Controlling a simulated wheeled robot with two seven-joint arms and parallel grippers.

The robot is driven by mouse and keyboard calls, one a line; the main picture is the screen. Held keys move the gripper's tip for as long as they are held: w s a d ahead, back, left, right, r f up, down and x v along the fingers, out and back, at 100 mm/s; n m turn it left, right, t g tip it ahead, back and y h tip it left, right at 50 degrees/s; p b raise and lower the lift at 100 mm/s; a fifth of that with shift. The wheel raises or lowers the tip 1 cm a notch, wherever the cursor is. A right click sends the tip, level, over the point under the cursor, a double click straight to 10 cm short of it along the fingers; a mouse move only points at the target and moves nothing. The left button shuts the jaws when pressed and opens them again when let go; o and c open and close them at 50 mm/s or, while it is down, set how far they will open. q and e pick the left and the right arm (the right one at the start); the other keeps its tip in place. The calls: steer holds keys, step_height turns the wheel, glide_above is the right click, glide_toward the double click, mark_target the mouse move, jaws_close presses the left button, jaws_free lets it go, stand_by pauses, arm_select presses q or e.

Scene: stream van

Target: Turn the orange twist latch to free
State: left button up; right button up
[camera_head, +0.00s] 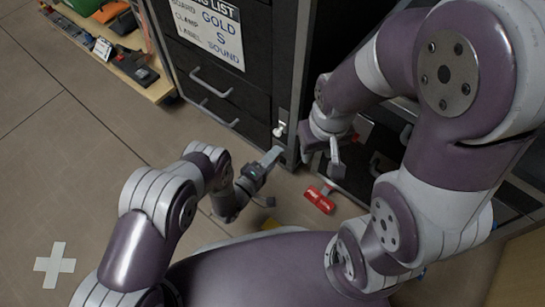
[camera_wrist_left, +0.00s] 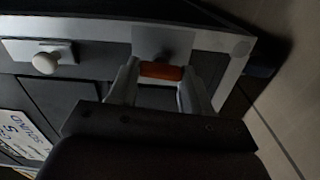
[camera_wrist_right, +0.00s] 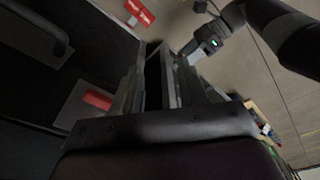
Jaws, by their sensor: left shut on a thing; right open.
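In the left wrist view the orange twist latch (camera_wrist_left: 162,71) is a short bar on a grey metal plate (camera_wrist_left: 160,42) at the cabinet frame. It lies crosswise between the fingers of my left gripper (camera_wrist_left: 155,90), which is shut on it. In the head view my left gripper (camera_head: 271,177) is low by the cabinet's corner, and the orange latch cannot be seen there. My right gripper (camera_head: 326,158) is open beside the cabinet's front, to the right of the left one. In the right wrist view nothing is clearly held between its fingers (camera_wrist_right: 160,82).
A white knob (camera_wrist_left: 46,63) sits on a plate near the latch. A red piece (camera_wrist_right: 97,99) on a plate shows in the right wrist view. A red tag (camera_head: 320,198) lies over the floor below my right gripper. Drawers with handles (camera_head: 211,82) and a low shelf (camera_head: 128,66) stand left.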

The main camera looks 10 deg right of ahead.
arm_select(q)
steer(key=shift+n, duration=0.6)
steer(key=o, duration=1.1)
steer(key=shift+c, duration=0.2)
steer(key=shift+a, duration=0.1)
